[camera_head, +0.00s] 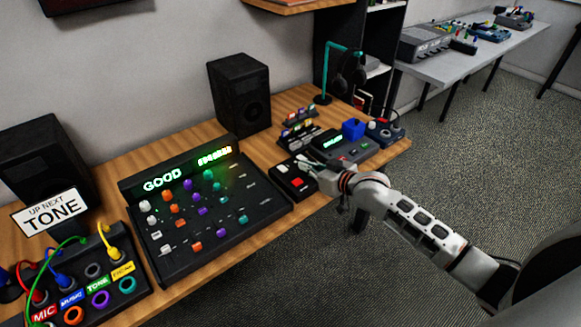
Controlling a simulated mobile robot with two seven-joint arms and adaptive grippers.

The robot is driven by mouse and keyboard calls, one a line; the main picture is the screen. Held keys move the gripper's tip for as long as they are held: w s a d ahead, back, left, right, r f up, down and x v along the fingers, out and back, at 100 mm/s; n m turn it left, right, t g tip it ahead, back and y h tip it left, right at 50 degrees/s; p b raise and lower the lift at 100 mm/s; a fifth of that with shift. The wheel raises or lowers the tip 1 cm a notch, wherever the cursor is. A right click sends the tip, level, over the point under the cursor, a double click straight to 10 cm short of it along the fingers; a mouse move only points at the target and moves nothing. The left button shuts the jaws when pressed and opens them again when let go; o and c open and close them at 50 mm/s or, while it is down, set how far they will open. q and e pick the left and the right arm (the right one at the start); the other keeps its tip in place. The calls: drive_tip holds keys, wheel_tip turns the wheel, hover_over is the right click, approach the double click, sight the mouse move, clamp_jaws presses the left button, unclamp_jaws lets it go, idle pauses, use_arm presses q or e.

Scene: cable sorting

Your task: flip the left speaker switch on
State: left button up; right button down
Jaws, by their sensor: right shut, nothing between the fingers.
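A small black box (290,187) with a red part (298,183) and a pale part (282,169) on its top sits near the table's front edge, right of the mixing console. I cannot read any label on it, nor tell whether either part is the left speaker switch or how it is set. My right gripper (306,165) is shut and empty, with its fingertips over the back right of this box. I cannot tell whether they touch it. Two black speakers stand at the back, one at the left (45,150) and one in the middle (240,95). My left gripper is out of view.
The mixing console (258,217) has coloured knobs and a lit "GOOD" display. A jack box (95,268) with plugged cables is at lower left, by an "UP NEXT TONE" sign (50,212). A grey device (352,150), blue cube (353,128) and headphone stand (323,98) are beyond my gripper.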

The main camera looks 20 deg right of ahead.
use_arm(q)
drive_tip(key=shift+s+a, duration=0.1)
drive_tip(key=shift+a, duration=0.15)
use_arm(e)
drive_tip(key=b, duration=0.1)
hover_over(289, 175)
drive_tip(key=f, duration=0.3)
drive_tip(key=shift+w+a+f, duration=0.1)
drive_tip(key=shift+w+f, duration=0.2)
drive_tip(key=shift+f, duration=0.05)
wheel_tip(289, 175, down, 2)
drive_tip(key=shift+s+f+b, duration=0.1)
drive_tip(key=shift+f+b, duration=0.15)
drive_tip(key=shift+b, duration=0.1)
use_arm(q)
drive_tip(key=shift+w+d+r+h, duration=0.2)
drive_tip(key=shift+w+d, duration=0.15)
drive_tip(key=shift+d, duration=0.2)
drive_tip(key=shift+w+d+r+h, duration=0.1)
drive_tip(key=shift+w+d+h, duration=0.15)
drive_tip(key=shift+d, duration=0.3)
use_arm(e)
drive_tip(key=shift+s+f, duration=0.1)
drive_tip(key=shift+f, duration=0.6)
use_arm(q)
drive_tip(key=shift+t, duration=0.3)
